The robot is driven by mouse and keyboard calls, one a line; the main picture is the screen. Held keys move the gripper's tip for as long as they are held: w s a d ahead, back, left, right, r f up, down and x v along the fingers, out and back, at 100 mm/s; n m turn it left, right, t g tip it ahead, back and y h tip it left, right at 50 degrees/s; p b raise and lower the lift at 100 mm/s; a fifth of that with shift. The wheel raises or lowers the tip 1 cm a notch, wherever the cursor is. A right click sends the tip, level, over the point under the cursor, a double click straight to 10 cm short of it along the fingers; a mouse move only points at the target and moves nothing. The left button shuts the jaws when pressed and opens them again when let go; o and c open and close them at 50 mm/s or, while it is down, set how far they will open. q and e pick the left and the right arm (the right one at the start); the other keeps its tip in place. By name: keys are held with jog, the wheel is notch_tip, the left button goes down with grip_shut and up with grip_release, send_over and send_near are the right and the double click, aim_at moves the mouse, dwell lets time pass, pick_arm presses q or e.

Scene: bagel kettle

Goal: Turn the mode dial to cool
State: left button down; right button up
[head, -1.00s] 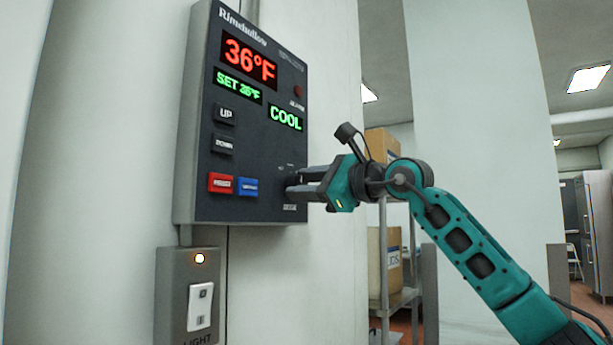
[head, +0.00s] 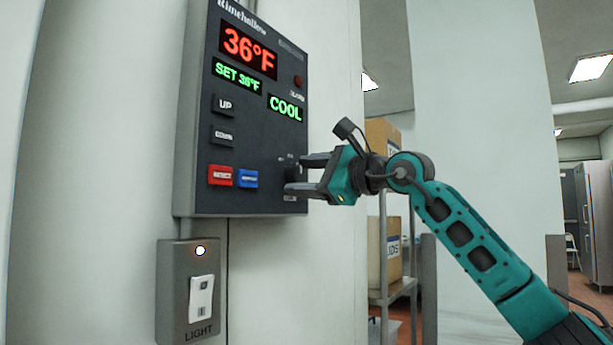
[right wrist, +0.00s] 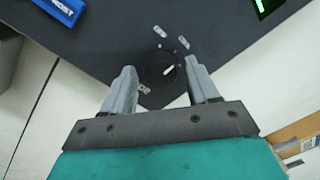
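The control panel (head: 255,130) hangs on the wall at left. It reads red 36°F, green SET 36°F and green COOL (head: 285,108). The dark round mode dial (right wrist: 158,72) is near the panel's lower edge, and a white mark on it points up and right in the right wrist view. Its small labels are too blurred to read. My right gripper (head: 303,174) is open in front of the dial. Its fingers (right wrist: 161,76) stand apart on either side of the dial, with gaps visible. In the head view the dial is partly hidden by the fingers. My left gripper is out of view.
UP (head: 225,104) and DOWN (head: 223,135) buttons, a red button (head: 220,175) and a blue button (head: 248,178) lie left of the dial. A light switch box (head: 188,290) is below the panel. A shelf with boxes (head: 385,250) stands behind my right arm.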

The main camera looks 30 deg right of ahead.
jog(key=shift+o, duration=0.4)
jog(key=shift+s, duration=0.15)
jog(key=shift+s+d, duration=0.15)
jog(key=shift+s, duration=0.1)
pick_arm(q)
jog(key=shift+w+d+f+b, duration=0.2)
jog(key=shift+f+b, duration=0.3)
jog(key=shift+b, duration=0.45)
pick_arm(e)
jog(key=v, duration=1.2)
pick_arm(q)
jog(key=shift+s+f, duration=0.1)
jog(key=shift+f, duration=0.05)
pick_arm(e)
jog(key=shift+s, duration=0.1)
